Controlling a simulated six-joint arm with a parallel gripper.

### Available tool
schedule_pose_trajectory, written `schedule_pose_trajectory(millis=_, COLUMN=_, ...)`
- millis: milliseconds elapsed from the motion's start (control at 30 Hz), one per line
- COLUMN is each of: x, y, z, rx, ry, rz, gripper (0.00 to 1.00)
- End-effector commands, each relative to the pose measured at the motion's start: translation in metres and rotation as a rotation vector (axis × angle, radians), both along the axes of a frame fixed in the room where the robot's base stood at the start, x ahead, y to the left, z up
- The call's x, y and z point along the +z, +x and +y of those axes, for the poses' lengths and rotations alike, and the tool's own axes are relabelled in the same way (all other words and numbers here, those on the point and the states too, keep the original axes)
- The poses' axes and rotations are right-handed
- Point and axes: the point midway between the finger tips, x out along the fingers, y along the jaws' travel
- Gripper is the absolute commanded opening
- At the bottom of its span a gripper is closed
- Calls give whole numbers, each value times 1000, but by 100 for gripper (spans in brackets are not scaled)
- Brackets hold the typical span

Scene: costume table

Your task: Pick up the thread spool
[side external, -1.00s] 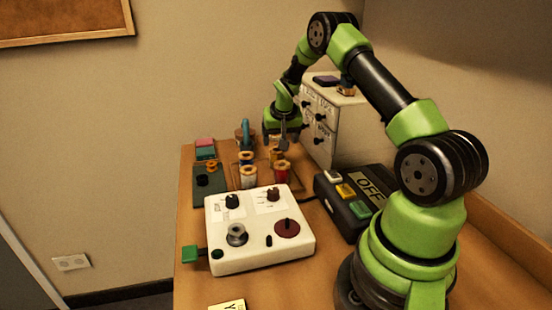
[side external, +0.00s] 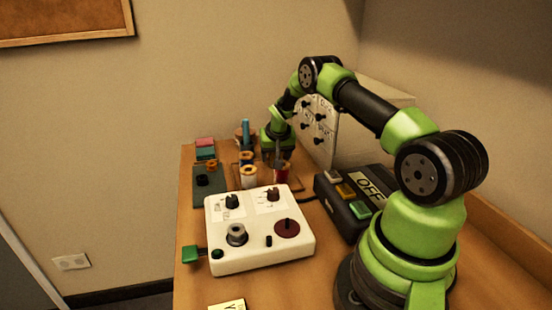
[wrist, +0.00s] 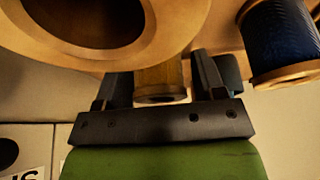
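My gripper (side external: 278,160) is low over the wooden spool rack at the back of the table. In the wrist view its two black fingers (wrist: 162,85) stand apart on either side of a yellow-brown thread spool (wrist: 160,80). Narrow gaps seem to show between fingers and spool, so the gripper looks open. In the side view my gripper hides that spool. A red spool (side external: 283,174) stands just in front of it, and an orange-and-white spool (side external: 248,178) stands to the left. A dark blue spool (wrist: 283,42) shows at the right of the wrist view.
A large round wooden thing (wrist: 150,45) fills the wrist view's upper left. A white control panel (side external: 260,252) and a black button box (side external: 335,202) are nearer. Folded cloths (side external: 205,143) lie at the back left.

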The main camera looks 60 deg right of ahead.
Motion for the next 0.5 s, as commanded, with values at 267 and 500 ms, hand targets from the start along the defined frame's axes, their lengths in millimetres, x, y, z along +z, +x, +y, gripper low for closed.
schedule_pose_trajectory(millis=267, x=0, y=0, z=0, rx=0, ry=-1, rz=-1, gripper=21)
schedule_pose_trajectory(millis=500, x=7, y=1, z=0, rx=0, ry=-2, rz=-3, gripper=21)
